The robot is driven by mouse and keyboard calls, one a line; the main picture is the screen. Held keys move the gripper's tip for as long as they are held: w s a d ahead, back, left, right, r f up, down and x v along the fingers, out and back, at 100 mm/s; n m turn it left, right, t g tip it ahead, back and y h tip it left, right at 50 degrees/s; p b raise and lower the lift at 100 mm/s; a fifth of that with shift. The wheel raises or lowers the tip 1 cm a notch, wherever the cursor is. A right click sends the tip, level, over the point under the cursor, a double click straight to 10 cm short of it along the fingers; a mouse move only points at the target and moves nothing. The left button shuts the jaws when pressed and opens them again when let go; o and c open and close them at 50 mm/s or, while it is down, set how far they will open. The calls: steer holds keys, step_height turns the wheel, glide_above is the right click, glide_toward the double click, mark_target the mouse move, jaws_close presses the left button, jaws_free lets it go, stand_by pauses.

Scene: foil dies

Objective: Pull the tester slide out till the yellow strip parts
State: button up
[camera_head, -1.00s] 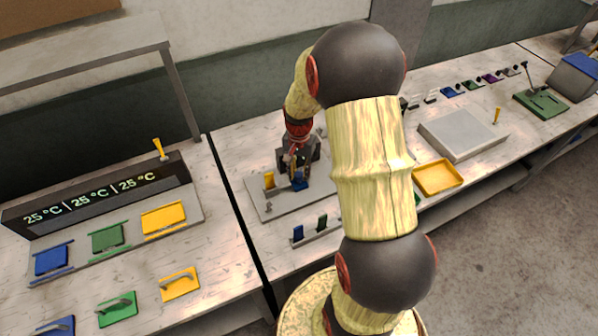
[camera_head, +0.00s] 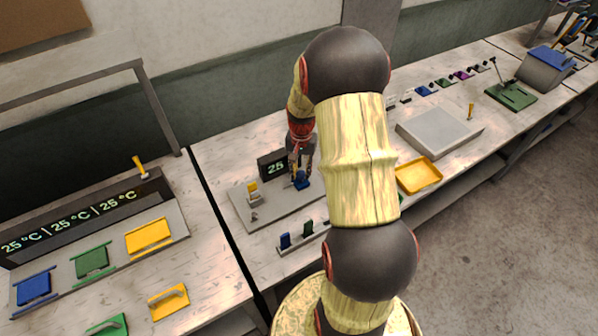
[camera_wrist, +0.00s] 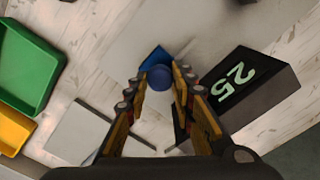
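The tester is a grey plate (camera_head: 282,208) on the bench with a dark display (camera_head: 272,163) reading 25 behind it. A small yellow piece (camera_head: 252,186), which looks like the strip, stands at the plate's left side. A blue slide part (camera_head: 301,182) sits to its right, with a clear gap between. In the wrist view the slide's round blue knob (camera_wrist: 160,78) lies between the fingertips of my gripper (camera_wrist: 161,70). The fingers are close on both sides and look shut on it. The yellow piece is not visible in the wrist view, so its far end is unclear.
A small rack with blue and green pieces (camera_head: 285,240) stands in front of the plate. A yellow tray (camera_head: 418,175) and a grey box (camera_head: 440,130) stand to the right. On the left bench is a three-display station (camera_head: 90,215). My arm hides part of the bench.

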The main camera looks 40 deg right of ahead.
mark_target(301, 173)
steer(key=o, duration=0.5)
step_height(301, 173, up, 12)
stand_by(0.6)
stand_by(0.5)
steer(key=s+a+r+n+t+b, duration=0.1)
steer(key=s+a+r+n, duration=0.3)
steer(key=a, duration=0.5)
steer(key=s+a+r+n+t+b, duration=0.2)
steer(key=s+a+r+n, duration=0.1)
steer(key=a, duration=0.7)
steer(key=s+a+r+n+t+b, duration=0.2)
steer(key=s+a+r+n, duration=0.2)
steer(key=s+a, duration=0.3)
steer(key=shift+s+a+r+n+t, duration=0.15)
steer(key=shift+a+n, duration=0.1)
steer(key=shift+a, duration=0.6)
steer(key=shift+s+a+r+n+t, duration=0.15)
steer(key=shift+a+n, duration=0.1)
steer(key=shift+a, duration=0.55)
